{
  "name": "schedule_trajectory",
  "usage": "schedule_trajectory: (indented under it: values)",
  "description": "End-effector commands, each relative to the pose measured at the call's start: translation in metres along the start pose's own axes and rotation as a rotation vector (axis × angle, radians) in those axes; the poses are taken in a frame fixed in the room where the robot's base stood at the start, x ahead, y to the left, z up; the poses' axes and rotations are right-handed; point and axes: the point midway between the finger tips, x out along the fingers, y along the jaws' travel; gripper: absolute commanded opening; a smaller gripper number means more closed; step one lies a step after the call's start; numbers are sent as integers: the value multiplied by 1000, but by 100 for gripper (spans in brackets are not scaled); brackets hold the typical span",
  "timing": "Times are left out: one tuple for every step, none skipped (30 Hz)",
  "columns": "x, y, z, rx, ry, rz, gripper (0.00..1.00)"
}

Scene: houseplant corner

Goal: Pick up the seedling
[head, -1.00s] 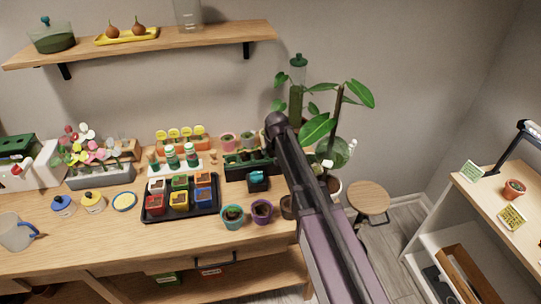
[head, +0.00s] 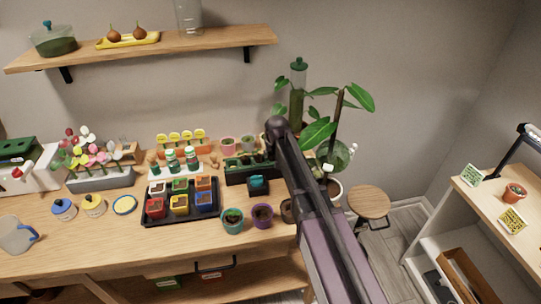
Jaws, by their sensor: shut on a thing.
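My arm crosses the middle of the head view from the lower right, with its dark joint above the bench. No seedling can be picked out with certainty. A dark green planter (head: 237,176) stands at the back of the bench, left of my arm, with its contents too small to tell. A teal pot (head: 232,226) and a purple pot (head: 262,216) with dark soil stand near the bench's front edge. Anything behind my arm is hidden.
A black tray (head: 155,221) holds several coloured square pots. A leafy plant (head: 318,133) stands behind my arm, with a stool (head: 369,202) to its right. A wall shelf (head: 150,49) hangs above. A side table at right carries a terracotta pot (head: 514,194).

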Motion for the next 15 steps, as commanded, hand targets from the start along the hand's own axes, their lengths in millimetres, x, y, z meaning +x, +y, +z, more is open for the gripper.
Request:
schedule_trajectory:
  values:
    - [-1, 0, -1, 0, 0, 0, 25]
    - [-2, 0, -1, 0, 0, 0, 25]
    - [-3, 0, -2, 0, 0, 0, 25]
    - [-4, 0, -2, 0, 0, 0, 25]
    - [-5, 0, -2, 0, 0, 0, 25]
    - [-7, 0, -3, 0, 0, 0, 25]
    - [-9, 0, -4, 0, 0, 0, 25]
    - [-10, 0, -4, 0, 0, 0, 25]
    - [-13, 0, -5, 0, 0, 0, 25]
    - [-15, 0, -6, 0, 0, 0, 25]
    - [-17, 0, -7, 0, 0, 0, 25]
    - [-20, 0, -8, 0, 0, 0, 25]
    - [-22, 0, -9, 0, 0, 0, 25]
    - [-24, 0, -10, 0, 0, 0, 25]
    - [-28, 0, -12, 0, 0, 0, 25]
